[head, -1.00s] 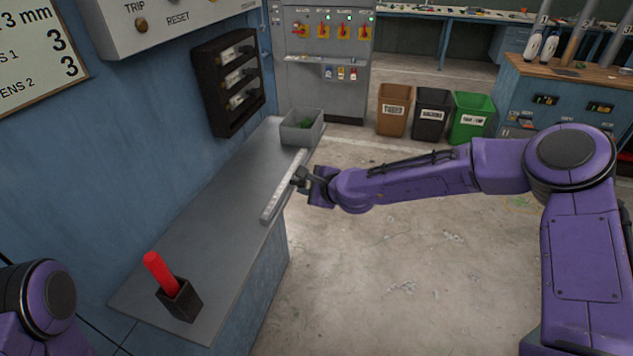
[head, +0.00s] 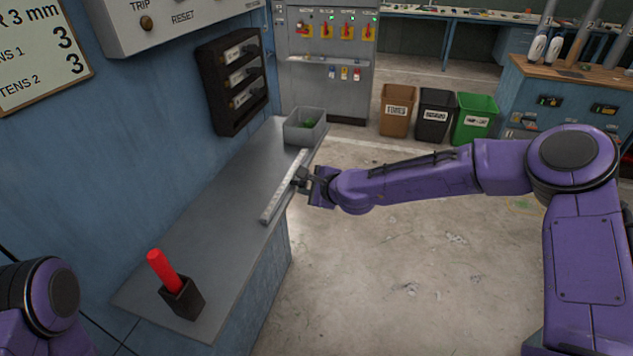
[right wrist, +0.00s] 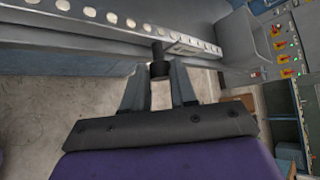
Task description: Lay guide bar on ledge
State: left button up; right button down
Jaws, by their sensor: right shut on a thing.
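The guide bar (head: 281,191) is a long pale metal strip with a row of round holes, which show in the right wrist view (right wrist: 115,17). It lies along the front edge of the grey ledge (head: 205,220), roughly parallel to that edge. I cannot tell whether it touches the ledge surface. My right gripper (head: 300,179) reaches in from the right, at the ledge's open side. In the right wrist view its fingers (right wrist: 160,72) are shut on a dark stub on the bar's near side. My left gripper is out of view.
A red-handled tool (head: 162,269) stands in a dark holder (head: 183,298) at the near end. A black rack (head: 233,82) is on the blue wall. The ledge's middle is clear.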

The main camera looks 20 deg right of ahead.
jog(key=shift+f, duration=0.15)
dwell(0.4)
jog(key=c, duration=0.8)
grip_release()
jog(key=shift+s, duration=0.1)
jog(key=b+v, duration=0.1)
jog(key=v, duration=0.9)
jog(key=shift+d, duration=0.25)
